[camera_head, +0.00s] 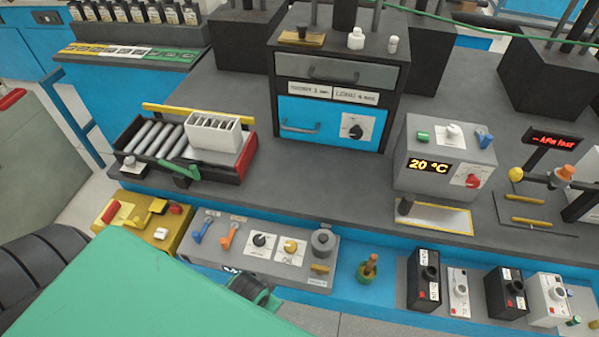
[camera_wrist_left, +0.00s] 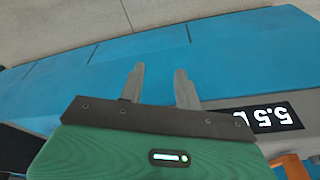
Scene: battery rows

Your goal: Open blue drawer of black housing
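The black housing (camera_head: 390,112) stands at the back middle of the grey bench in the head view. Its upper drawer (camera_head: 337,70) is grey with a dark handle. My green left arm fills the lower left of the head view, far from the housing. My right gripper is not seen.
A roller tray (camera_head: 130,167) with a white slotted block (camera_head: 212,133) stands left of the housing. A grey 20 °C box (camera_head: 440,175) stands to the right. Control panels line the front edge. Bench before the blue drawer is clear.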

